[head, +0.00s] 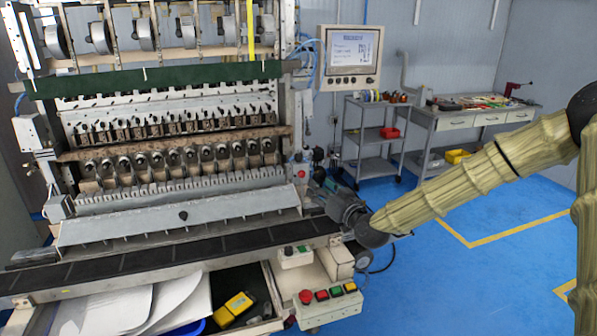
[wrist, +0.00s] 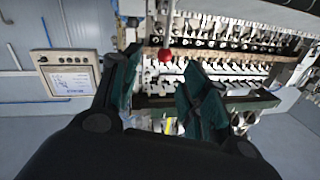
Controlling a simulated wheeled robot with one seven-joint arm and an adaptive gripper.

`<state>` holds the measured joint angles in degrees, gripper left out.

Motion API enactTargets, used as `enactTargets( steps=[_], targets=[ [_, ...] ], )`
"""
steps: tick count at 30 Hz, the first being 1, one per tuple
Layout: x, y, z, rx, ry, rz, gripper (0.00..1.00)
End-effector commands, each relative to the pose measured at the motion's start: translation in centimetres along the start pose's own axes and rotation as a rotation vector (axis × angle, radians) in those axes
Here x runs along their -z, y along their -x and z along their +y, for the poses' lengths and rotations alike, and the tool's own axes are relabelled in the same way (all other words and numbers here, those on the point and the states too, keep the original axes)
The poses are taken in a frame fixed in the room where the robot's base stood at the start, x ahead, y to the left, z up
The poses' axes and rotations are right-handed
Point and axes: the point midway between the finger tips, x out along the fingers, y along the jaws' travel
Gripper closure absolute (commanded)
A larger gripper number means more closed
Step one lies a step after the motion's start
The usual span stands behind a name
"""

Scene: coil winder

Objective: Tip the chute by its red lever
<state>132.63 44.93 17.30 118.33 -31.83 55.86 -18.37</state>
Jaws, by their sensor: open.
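The chute (head: 180,228) is a long grey sloped panel along the front of the coil winder, with a dark round knob at its middle. A small red knob (head: 301,173), which looks like the lever's end, shows at the machine's right side. In the wrist view a red ball (wrist: 165,55) appears beyond my fingertips, roughly between them. My gripper (head: 325,192) is at the machine's right end, just right of and below the red knob. In the wrist view my gripper (wrist: 160,78) has its two dark green fingers apart, with nothing between them. I cannot tell the exact gap to the knob.
A dark belt ledge (head: 150,257) runs below the chute. A button box (head: 328,303) with a red stop button stands at front right. A screen panel (head: 349,57), grey cart (head: 375,135) and workbench (head: 470,118) are behind. The blue floor (head: 450,285) at right is clear.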

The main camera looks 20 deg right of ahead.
Motion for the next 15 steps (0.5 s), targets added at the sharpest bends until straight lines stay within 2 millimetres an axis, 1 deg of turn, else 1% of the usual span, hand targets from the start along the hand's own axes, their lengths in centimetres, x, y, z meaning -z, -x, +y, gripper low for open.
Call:
enactTargets(
  steps=[8, 15],
  targets=[
    [0.0, -3.4, -0.9, 0.012, 0.001, -0.003, 0.55],
    [0.0, -6.8, -0.9, 0.011, 0.002, -0.003, 0.55]
  ],
)
